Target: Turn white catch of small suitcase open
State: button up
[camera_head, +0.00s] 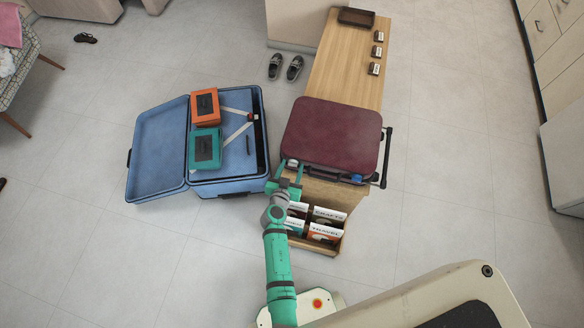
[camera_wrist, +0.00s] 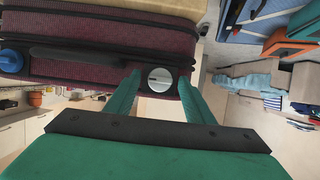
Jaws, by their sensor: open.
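The small maroon suitcase (camera_head: 332,130) lies shut on the wooden bench. Its front side fills the top of the wrist view (camera_wrist: 100,40). The round white catch (camera_wrist: 160,79), with a line across its face, sits on that side near one end. In the head view, the white catch (camera_head: 292,163) is small between my fingertips. My gripper (camera_head: 290,170) is open, its green fingers on either side of the catch; they also show in the wrist view (camera_wrist: 160,85). I cannot tell whether they touch it. A blue catch (camera_wrist: 11,61) sits near the suitcase's other end.
A wooden box (camera_head: 316,246) of upright booklets stands just below the suitcase, close to my arm. An open blue suitcase (camera_head: 158,150) holding an orange box (camera_head: 205,107) and a teal box (camera_head: 205,149) lies left. Floor is clear at right.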

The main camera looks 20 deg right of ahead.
jog(key=shift+a, duration=0.1)
jog(key=c, duration=1)
jog(key=shift+c, duration=0.2)
jog(key=shift+n, duration=0.3)
jog(key=n+h, duration=0.2)
jog(key=n, duration=0.2)
jog(key=n+h, duration=0.2)
jog(key=n, duration=0.2)
jog(key=f+n+g+h, duration=0.1)
jog(key=n+h, duration=0.2)
jog(key=n, duration=0.1)
jog(key=shift+w+a+n, duration=0.3)
jog(key=o, duration=1)
jog(key=shift+o, duration=0.2)
jog(key=shift+s+n, duration=0.1)
jog(key=shift+n, duration=0.2)
